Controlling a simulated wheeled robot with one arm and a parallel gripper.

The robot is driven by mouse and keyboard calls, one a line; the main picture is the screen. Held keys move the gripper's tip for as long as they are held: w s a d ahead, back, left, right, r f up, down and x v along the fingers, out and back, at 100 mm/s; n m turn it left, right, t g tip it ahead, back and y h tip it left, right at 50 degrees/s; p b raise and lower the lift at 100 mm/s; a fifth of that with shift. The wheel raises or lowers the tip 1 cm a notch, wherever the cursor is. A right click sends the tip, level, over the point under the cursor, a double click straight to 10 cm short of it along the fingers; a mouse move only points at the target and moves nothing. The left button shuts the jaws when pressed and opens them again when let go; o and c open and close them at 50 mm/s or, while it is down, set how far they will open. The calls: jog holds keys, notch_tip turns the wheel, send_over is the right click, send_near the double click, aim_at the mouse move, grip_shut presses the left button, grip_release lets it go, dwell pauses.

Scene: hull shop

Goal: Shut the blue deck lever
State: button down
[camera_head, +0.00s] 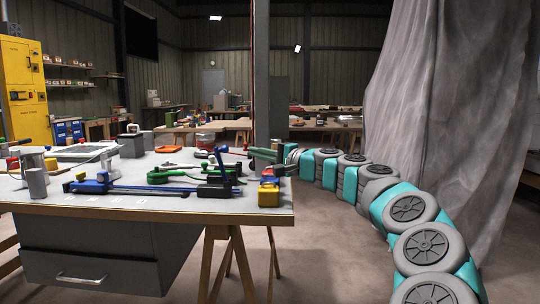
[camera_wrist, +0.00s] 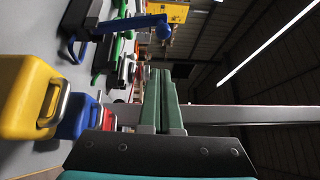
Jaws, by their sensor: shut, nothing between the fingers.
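The blue lever (camera_head: 223,163) stands nearly upright on a dark block on the workbench. In the wrist view, which is turned on its side, the lever (camera_wrist: 130,26) shows at the upper left as a blue arm with a round knob. My gripper (camera_head: 264,153) is above the bench's right end, to the right of the lever and apart from it. In the wrist view its green fingers (camera_wrist: 160,75) are together with nothing between them. The lever's base is partly hidden among other tools.
The workbench (camera_head: 100,208) carries green clamps (camera_head: 182,173), a long blue bar (camera_head: 145,188) and other tools. A yellow block (camera_head: 268,196) sits at its right corner, and also shows close in the wrist view (camera_wrist: 22,95). A grey drape (camera_head: 440,120) hangs at right.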

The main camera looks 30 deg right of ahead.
jog(key=w+a, duration=0.1)
jog(key=a, duration=0.1)
jog(key=w+a, duration=0.2)
jog(key=shift+w+a+r, duration=0.1)
jog(key=shift+a, duration=0.05)
jog(key=shift+r, duration=0.1)
dwell(0.3)
